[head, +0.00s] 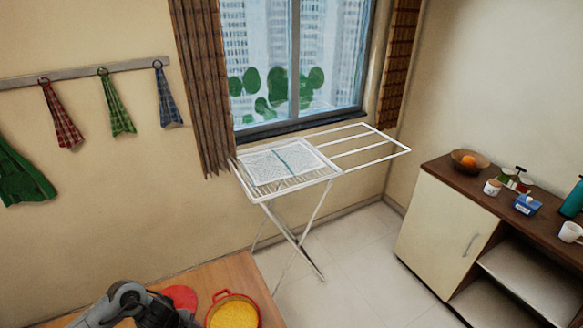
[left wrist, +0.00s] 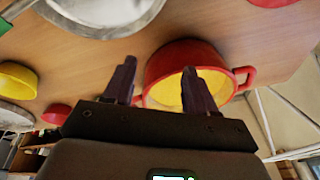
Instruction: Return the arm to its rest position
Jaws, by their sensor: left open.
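My left arm (head: 125,300) comes in at the bottom left of the head view, over the wooden table. Its gripper's fingers cannot be made out there. In the left wrist view my left gripper (left wrist: 158,66) has its two dark fingers apart, with nothing held between them. A red pot (left wrist: 170,62) with a yellow inside and side handles lies just beyond the fingers; I cannot tell whether they touch it. The same pot (head: 234,312) shows right of my arm in the head view. My right gripper is not in view.
The wooden table (head: 218,273) carries a red round item (head: 180,297) close to my arm. The left wrist view also shows a yellow bowl (left wrist: 17,80) and a small red item (left wrist: 56,113). A drying rack (head: 290,183) stands beyond the table, and a cabinet (head: 440,225) stands right.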

